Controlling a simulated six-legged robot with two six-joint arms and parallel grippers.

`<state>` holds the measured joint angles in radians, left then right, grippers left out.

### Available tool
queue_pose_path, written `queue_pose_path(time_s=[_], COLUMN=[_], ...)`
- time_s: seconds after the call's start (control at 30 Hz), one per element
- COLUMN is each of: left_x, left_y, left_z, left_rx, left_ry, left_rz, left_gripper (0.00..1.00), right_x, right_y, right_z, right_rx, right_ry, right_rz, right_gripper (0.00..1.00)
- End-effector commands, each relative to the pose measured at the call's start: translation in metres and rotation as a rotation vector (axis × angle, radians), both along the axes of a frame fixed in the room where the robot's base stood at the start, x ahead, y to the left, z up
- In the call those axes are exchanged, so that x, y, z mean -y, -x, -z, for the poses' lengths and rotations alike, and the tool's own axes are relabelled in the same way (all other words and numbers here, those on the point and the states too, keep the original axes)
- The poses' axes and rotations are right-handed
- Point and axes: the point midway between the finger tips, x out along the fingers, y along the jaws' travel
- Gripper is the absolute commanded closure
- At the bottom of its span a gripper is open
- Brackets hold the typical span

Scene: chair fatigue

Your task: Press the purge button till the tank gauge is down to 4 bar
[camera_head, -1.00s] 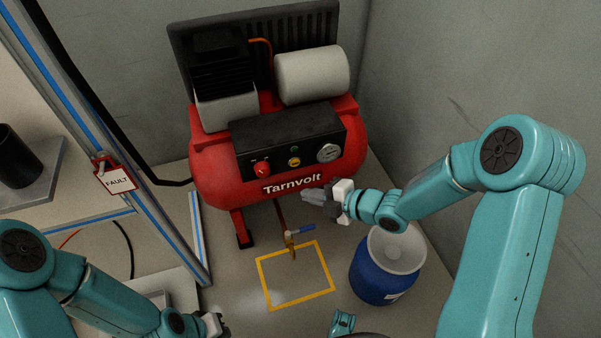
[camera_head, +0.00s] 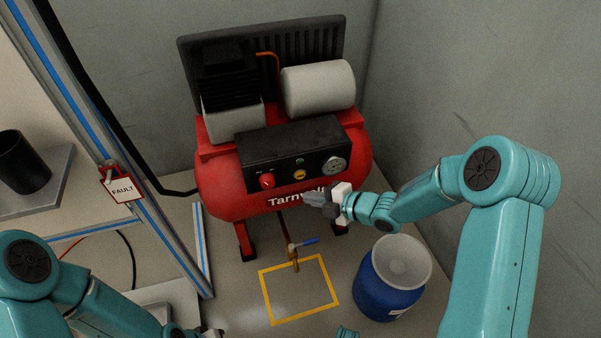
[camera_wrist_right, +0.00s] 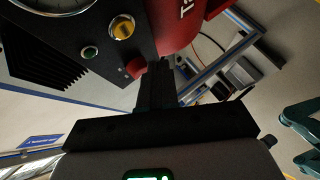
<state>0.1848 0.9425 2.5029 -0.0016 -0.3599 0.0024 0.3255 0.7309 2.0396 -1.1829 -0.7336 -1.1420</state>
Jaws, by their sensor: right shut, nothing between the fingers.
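The red Tarnvolt compressor (camera_head: 225,190) stands against the back wall with a black control panel (camera_head: 250,155). The panel carries a red knob (camera_head: 267,181), a yellow button (camera_head: 300,175), a small green button (camera_head: 299,161) and a round gauge (camera_head: 336,165). I cannot tell which is the purge button, nor read the gauge. My right gripper (camera_head: 308,198) is shut and empty, in front of the tank and hiding part of the lettering. In the right wrist view its fingers (camera_wrist_right: 158,70) appear beside the red knob (camera_wrist_right: 137,69); the gauge is cut off there. My left gripper (camera_head: 210,333) is partly cut off at the bottom edge.
A blue drum (camera_head: 385,290) stands below my right forearm. A drain valve with a blue lever (camera_head: 305,241) hangs over a yellow floor square (camera_head: 335,290). A frame with a red FAULT tag (camera_head: 121,188) and a shelf with a black cylinder (camera_head: 22,162) are at left.

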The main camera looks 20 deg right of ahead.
Motion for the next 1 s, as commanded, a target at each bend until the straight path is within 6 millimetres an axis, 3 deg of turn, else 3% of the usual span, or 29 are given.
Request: queue_pose_path(time_s=[0.33,1.0], left_x=[0.001,0.001], left_y=[0.001,0.001], left_z=[-0.006,-0.006], left_rx=[-0.002,-0.002], left_ry=[0.001,0.001], left_rz=[0.005,0.005], left_gripper=[1.0,1.0], right_x=[-0.002,-0.002], right_y=[-0.037,-0.041], right_z=[0.0,0.0], right_rx=[0.0,-0.001], right_ry=[-0.001,0.0], right_rz=[-0.001,-0.001], right_gripper=[1.0,1.0])
